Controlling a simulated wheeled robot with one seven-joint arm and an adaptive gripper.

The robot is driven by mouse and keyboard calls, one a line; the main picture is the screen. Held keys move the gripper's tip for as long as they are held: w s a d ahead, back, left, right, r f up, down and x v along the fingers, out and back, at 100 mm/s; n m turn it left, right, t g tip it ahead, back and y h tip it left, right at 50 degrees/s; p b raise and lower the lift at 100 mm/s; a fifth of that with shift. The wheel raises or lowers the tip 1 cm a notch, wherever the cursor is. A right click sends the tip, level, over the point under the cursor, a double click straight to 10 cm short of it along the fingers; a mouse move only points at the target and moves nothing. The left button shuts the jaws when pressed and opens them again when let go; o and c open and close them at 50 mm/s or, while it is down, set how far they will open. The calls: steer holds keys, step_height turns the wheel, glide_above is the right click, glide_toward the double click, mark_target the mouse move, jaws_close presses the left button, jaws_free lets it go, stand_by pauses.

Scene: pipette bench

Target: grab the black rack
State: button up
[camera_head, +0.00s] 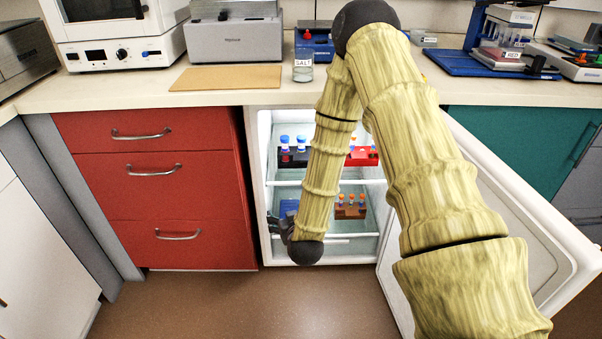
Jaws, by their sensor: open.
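The black rack (294,158) stands on the upper shelf inside the open white fridge, at the left. It holds tubes with blue caps (284,140). My arm hides part of the shelf just to its right. My gripper (272,223) is at the fridge's left side, lower than the black rack and apart from it. It is small and dark in this view, open, and nothing shows between its fingers.
A red rack (362,158) stands on the same shelf, right of my arm. A brown rack (350,212) with orange-capped tubes and a blue item (289,207) are lower. The open fridge door (500,190) is at the right, red drawers (155,190) at the left.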

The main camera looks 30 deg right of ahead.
mark_target(302, 160)
steer(key=w+d+r+m+t+h+b, duration=0.1)
steer(key=w+d+h+b, duration=0.1)
steer(key=w+d+b, duration=0.2)
steer(key=w+d+r+m+t+h+b, duration=0.1)
steer(key=w+d+r+h+b, duration=0.1)
steer(key=w+d+b, duration=0.2)
steer(key=w+d+r+m+h+b, duration=0.1)
steer(key=w+d+b, duration=0.4)
steer(key=w+d, duration=0.2)
steer(key=shift+d+r+t+h, duration=0.15)
steer(key=shift+r+t+h, duration=0.15)
steer(key=shift+t+h, duration=0.1)
steer(key=shift+w+d+r, duration=0.1)
steer(key=shift+w+d, duration=0.15)
steer(key=shift+w, duration=0.15)
steer(key=c, duration=1.2)
